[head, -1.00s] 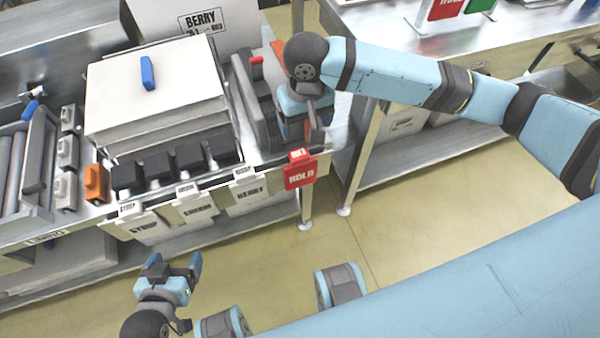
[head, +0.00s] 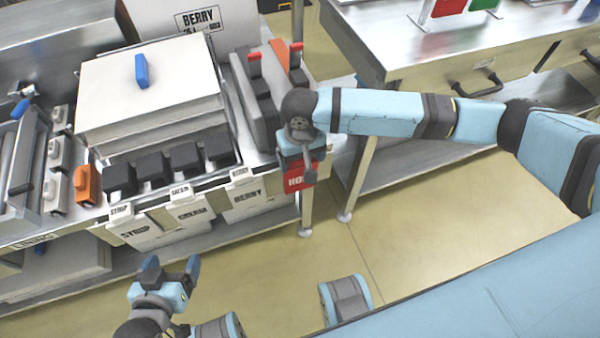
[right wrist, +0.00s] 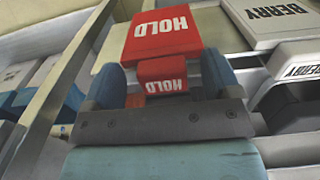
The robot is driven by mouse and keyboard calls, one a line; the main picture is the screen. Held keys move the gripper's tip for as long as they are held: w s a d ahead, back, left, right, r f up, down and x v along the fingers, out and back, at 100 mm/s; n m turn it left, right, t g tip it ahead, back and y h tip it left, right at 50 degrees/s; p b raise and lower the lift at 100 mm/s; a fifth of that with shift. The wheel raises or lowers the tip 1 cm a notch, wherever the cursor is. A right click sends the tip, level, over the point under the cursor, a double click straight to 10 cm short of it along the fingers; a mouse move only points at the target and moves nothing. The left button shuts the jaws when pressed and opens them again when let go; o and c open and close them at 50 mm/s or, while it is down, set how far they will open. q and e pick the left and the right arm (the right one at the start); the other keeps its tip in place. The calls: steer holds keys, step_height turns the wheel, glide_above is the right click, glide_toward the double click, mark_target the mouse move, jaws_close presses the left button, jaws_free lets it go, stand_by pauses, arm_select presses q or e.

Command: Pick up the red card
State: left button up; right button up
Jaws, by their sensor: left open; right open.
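The red card (head: 294,184) marked HOLD hangs at the front right edge of the counter in the head view, its upper part hidden by my right gripper (head: 302,165). In the right wrist view the red card (right wrist: 160,38) has a large lower panel and a smaller HOLD tab (right wrist: 163,76). The tab sits between the two blue fingers of my right gripper (right wrist: 160,82), with the jaws open; contact cannot be made out. My left gripper (head: 172,270) is open and empty over the floor at the lower left.
A lidded white box (head: 145,80) stands on the counter. A second steel table (head: 420,40) is at the right, across a gap.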

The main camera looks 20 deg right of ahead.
steer(key=c, duration=1.2)
steer(key=shift+c, duration=0.2)
